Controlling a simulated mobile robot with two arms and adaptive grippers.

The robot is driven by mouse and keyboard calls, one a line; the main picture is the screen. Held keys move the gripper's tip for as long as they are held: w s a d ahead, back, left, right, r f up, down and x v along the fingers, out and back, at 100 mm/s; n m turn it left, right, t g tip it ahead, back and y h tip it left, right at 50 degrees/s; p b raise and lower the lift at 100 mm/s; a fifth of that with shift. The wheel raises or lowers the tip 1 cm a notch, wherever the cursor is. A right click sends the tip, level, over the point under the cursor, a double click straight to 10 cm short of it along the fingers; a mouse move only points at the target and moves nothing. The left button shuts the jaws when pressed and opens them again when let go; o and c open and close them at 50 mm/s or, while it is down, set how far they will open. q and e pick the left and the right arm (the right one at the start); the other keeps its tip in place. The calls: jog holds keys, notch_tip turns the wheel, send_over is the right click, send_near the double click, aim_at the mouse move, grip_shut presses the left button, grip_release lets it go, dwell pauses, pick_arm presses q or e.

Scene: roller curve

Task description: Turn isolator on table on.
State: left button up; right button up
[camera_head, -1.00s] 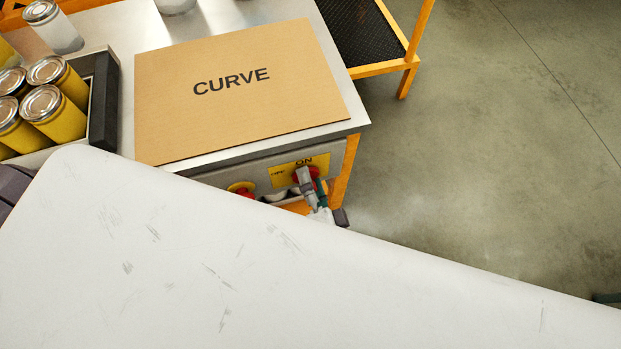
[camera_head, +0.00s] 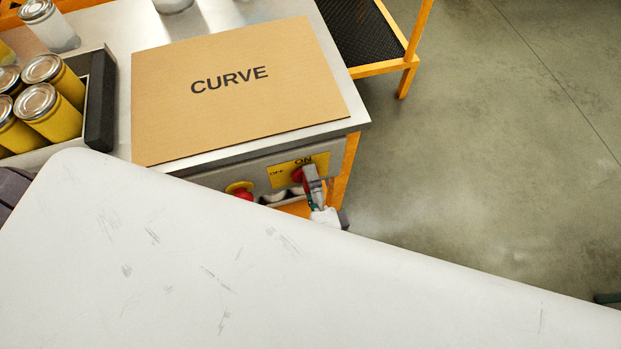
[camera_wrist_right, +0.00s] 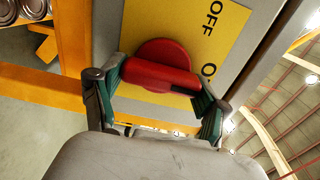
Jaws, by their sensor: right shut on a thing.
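The isolator is a red rotary knob (camera_head: 297,175) on a yellow plate (camera_head: 279,178) marked OFF and ON, on the front of the table (camera_head: 225,157). In the right wrist view, the knob (camera_wrist_right: 165,52) shows close up with its bar handle between the two fingers. My right gripper (camera_head: 313,187) is shut on the knob; its fingers (camera_wrist_right: 158,92) press on both ends of the handle. The head view shows the gripper partly, covering the knob's right side. My left gripper is not clearly in view.
A brown board marked CURVE (camera_head: 235,115) lies on the table top. A crate (camera_head: 100,100) of yellow cans stands at the left. A red button (camera_head: 243,193) sits left of the plate. Orange-framed black shelving (camera_head: 360,35) is behind.

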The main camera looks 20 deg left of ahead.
jog(key=o, duration=1.2)
jog(key=shift+c, duration=0.2)
jog(key=v, duration=1.2)
